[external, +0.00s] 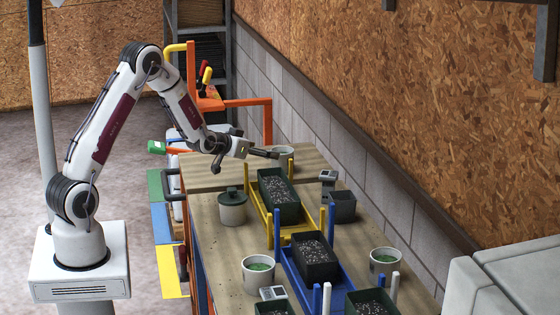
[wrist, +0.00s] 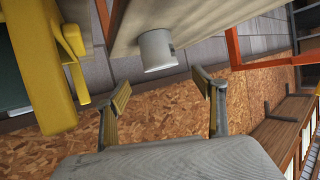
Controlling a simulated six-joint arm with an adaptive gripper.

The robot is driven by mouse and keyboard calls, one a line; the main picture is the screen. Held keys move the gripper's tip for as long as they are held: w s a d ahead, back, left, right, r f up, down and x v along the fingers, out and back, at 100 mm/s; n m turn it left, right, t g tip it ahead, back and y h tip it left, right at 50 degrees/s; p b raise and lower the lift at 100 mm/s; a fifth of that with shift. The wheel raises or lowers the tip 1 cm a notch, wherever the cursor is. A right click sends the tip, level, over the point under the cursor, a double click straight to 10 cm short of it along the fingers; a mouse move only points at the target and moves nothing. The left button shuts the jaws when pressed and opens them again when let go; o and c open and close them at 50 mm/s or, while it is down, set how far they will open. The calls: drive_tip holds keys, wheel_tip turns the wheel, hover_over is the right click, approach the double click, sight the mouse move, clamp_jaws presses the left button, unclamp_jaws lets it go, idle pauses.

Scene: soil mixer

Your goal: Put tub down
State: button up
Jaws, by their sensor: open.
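A pale grey-white tub (external: 285,151) stands upright at the far end of the wooden bench (external: 207,176). In the wrist view the tub (wrist: 157,50) rests on the beige bench top, ahead of and between my fingertips. My gripper (external: 248,163) is open and empty, with its fingers spread wide. In the wrist view my gripper (wrist: 160,86) shows a clear gap between its fingers and the tub. In the external view one finger partly overlaps the tub's front. The tub's contents are hard to make out.
A lidded tub (external: 232,210), a yellow rack (external: 262,213) with a black soil tray, and a blue rack (external: 335,294) stand nearer on the bench. Two tubs with green contents (external: 258,275) (external: 385,265) stand closer. An orange frame (external: 268,118) rises behind.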

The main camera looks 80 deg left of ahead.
drive_tip(key=shift+v, duration=1.6)
drive_tip(key=s+d+r+m+g+h, duration=0.1)
drive_tip(key=s+d+r+h, duration=0.2)
drive_tip(key=d, duration=0.5)
drive_tip(key=s+d+r+m, duration=0.1)
drive_tip(key=s+d+r, duration=0.2)
drive_tip(key=d+r, duration=0.35)
drive_tip(key=s+d+r+m+g+h, duration=0.1)
drive_tip(key=s+d+r+h, duration=0.1)
drive_tip(key=d, duration=0.7)
drive_tip(key=s+d+m+g+h, duration=0.1)
drive_tip(key=s+d, duration=0.6)
drive_tip(key=s, duration=0.5)
drive_tip(key=s+d+m+g+h, duration=0.1)
drive_tip(key=s+d+m+g, duration=0.1)
drive_tip(key=s+d, duration=0.6)
drive_tip(key=s, duration=0.5)
drive_tip(key=shift+r+h, duration=0.2)
drive_tip(key=shift+h, duration=0.1)
